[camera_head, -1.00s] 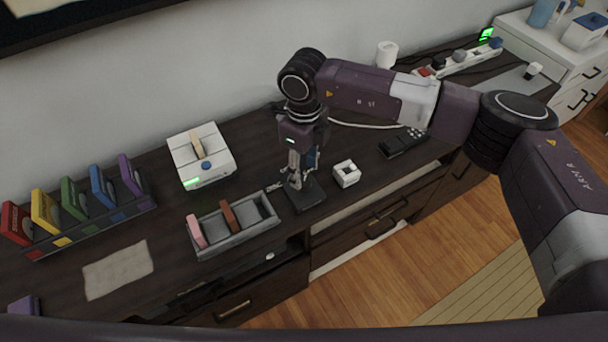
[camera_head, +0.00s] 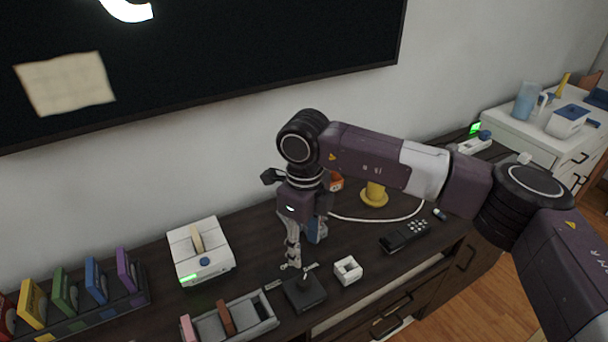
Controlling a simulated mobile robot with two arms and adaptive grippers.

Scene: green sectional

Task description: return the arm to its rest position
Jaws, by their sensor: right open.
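My right arm reaches in from the right in the head view. My right gripper (camera_head: 303,254) points down, with its jaws open and nothing visible between them. It hangs just above and behind a small black stand (camera_head: 306,293) on the dark wooden cabinet. Its wrist hides part of the wall and of the orange and yellow things behind it. My left gripper is not in view.
A white console (camera_head: 203,256) and a grey tray (camera_head: 252,323) with coloured cartridges stand left of the gripper. A yellow stand (camera_head: 374,194) is behind the forearm; a wall screen (camera_head: 230,50) is above.

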